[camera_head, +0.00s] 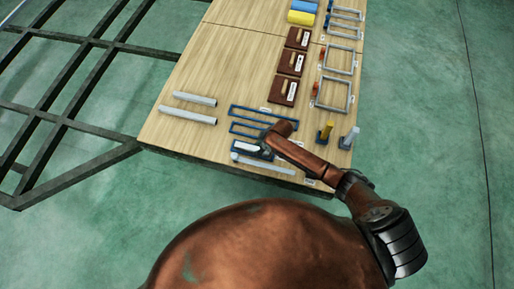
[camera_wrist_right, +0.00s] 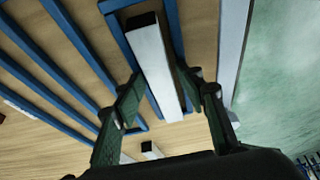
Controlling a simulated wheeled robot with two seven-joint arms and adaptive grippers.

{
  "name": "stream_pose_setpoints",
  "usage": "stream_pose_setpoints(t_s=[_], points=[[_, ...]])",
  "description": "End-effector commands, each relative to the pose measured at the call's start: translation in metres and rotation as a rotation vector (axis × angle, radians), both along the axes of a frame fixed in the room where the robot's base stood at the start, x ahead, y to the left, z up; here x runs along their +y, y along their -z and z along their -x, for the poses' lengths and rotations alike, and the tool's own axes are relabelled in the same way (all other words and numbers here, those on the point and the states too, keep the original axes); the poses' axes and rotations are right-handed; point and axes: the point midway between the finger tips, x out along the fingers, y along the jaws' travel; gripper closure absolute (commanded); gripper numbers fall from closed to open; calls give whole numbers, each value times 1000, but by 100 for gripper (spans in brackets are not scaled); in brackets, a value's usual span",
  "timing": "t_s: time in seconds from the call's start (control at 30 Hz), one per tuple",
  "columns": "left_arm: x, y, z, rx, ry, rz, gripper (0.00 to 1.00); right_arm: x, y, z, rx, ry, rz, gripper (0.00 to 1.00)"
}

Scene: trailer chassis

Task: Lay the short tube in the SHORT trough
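The short tube (camera_wrist_right: 155,65) is pale grey and square with a dark open end. It lies lengthwise between the two rails of a blue trough (camera_wrist_right: 117,35); I cannot tell if it rests on the bottom. The head view shows the tube (camera_head: 247,147) in the blue trough nearest the front of the table. My right gripper (camera_wrist_right: 161,80) has one finger on each side of the tube, with narrow gaps between fingers and tube. In the head view the right gripper (camera_head: 266,146) is partly hidden by its own arm. My left gripper is out of view.
A longer pale tube (camera_head: 263,163) lies along the front table edge, beside the trough. Other blue troughs (camera_head: 262,114) lie behind. Two grey tubes (camera_head: 188,116) lie at the left. Brown blocks (camera_head: 291,63) stand farther back.

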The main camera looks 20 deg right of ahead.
Motion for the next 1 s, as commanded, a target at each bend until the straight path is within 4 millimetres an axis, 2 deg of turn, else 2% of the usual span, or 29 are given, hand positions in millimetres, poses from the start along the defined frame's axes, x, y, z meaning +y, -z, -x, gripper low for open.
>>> stream_pose_setpoints(t_s=[0.13,0.27,0.5,0.7,0.83,1.0], points=[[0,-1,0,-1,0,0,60,-1,-2,1,2,1,1,61],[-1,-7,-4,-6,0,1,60,-5,-16,3,0,0,1,61],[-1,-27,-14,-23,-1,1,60,-21,-65,13,-4,0,2,61],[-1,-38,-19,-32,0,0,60,-32,-97,21,-2,0,1,61],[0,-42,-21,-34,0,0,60,-36,-109,25,0,-1,0,61],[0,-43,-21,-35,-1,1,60,-38,-114,26,1,0,0,61]])
